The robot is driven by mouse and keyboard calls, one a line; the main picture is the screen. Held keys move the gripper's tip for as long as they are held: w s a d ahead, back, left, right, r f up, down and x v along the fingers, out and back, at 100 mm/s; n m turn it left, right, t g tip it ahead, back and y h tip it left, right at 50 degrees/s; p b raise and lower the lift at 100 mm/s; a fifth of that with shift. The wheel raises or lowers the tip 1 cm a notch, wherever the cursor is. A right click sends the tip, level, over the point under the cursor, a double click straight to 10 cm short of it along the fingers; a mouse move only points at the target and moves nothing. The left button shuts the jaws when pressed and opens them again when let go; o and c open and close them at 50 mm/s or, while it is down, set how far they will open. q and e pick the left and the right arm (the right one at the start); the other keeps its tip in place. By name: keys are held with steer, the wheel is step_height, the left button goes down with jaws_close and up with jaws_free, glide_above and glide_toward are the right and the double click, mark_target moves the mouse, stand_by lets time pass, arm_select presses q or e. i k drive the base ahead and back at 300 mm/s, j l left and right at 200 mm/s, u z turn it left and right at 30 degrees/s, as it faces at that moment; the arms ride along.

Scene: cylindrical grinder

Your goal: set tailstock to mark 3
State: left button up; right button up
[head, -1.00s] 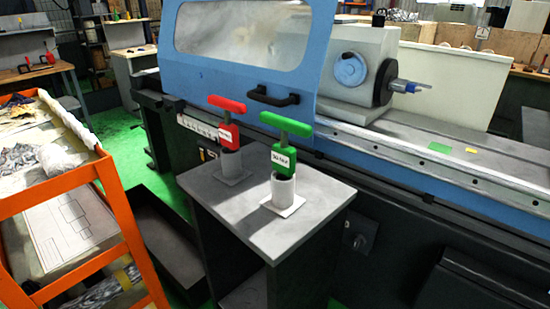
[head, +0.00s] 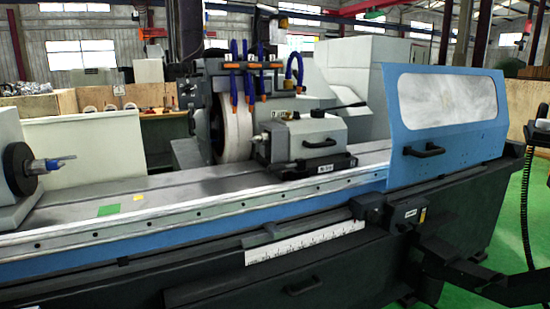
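The tailstock (head: 312,142), a grey block, stands on the machine table (head: 150,190) right of the grinding wheel (head: 234,130), in the head view. Its pointed centre (head: 262,138) faces left, and a dark lever (head: 338,107) sticks up behind it. A white strip with marks (head: 305,242) runs along the machine front below the table. Its numbers are too small to read, so I cannot tell at which mark the tailstock stands. Neither of my grippers can be made out in the view.
The workhead (head: 15,172) is at the far left. A blue guard (head: 440,130) with a window closes the right end. A small control box (head: 407,212) juts out at the front. A dark jointed shape (head: 470,272) lies lower right. Green floor (head: 505,225) shows at right.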

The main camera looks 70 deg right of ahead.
mark_target(306, 142)
steer(key=z, duration=2.6)
